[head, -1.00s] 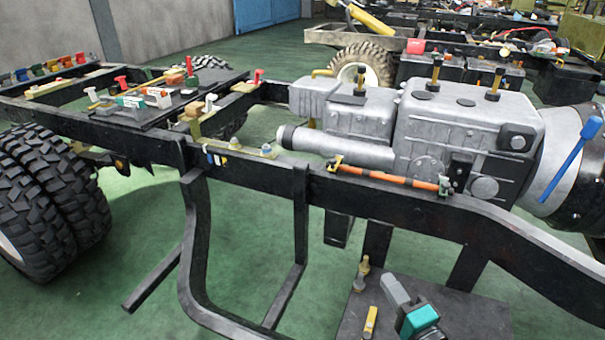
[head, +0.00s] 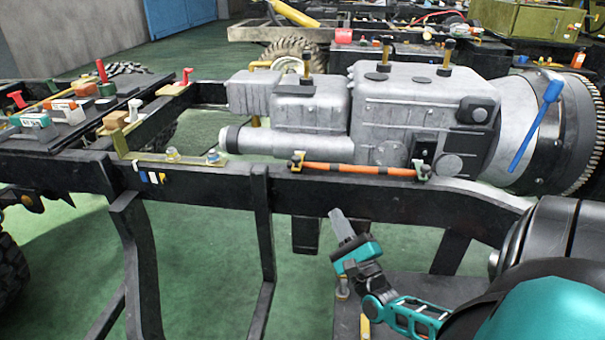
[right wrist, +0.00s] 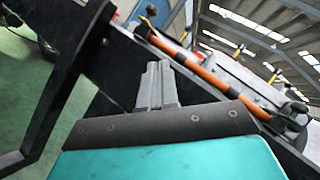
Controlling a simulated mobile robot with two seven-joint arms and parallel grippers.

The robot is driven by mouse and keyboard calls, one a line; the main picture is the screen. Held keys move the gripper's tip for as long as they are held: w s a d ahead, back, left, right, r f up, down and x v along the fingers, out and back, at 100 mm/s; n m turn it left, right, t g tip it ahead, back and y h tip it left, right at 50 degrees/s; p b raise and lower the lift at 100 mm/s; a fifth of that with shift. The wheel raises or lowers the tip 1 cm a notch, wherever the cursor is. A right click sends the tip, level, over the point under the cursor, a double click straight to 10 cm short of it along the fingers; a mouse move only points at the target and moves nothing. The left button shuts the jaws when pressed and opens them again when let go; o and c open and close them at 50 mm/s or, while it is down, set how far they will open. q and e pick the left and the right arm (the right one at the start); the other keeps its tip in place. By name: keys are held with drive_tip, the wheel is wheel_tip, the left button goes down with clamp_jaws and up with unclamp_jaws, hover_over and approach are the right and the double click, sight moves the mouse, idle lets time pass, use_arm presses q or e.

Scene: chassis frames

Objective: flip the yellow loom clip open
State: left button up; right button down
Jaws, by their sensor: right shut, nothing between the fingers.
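An orange loom (head: 350,169) runs along the top of the near black chassis rail. The yellow loom clip (head: 296,160) is at its left end, with dark parts; I cannot tell how its latch stands. The clip also shows small in the right wrist view (right wrist: 146,27), beyond my fingers. A second, greenish-dark clip (head: 424,170) holds the loom's right end. My right gripper (head: 336,216) is shut and empty, below and to the right of the yellow clip, in front of the rail and apart from it. Its grey fingers (right wrist: 156,72) point toward the rail in the wrist view. My left gripper is out of view.
The black rail (head: 330,200) crosses the view, with a grey gearbox (head: 415,110) behind the loom. A blue-handled lever (head: 537,125) stands at right. A dark shelf (head: 450,290) lies below my right gripper. Small white, blue and yellow tabs (head: 152,178) hang on the rail at left.

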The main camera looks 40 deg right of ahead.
drive_tip(key=b+x, duration=0.1)
drive_tip(key=x, duration=0.8)
drive_tip(key=shift+w, duration=0.2)
drive_tip(key=shift+w+a+r, duration=0.25)
drive_tip(key=shift+w+r, duration=0.35)
drive_tip(key=shift+w+a+r, duration=0.2)
drive_tip(key=shift+w+r, duration=0.45)
drive_tip(key=shift+w+a+r, duration=0.2)
drive_tip(key=shift+w+r, duration=0.1)
drive_tip(key=shift+r, duration=0.05)
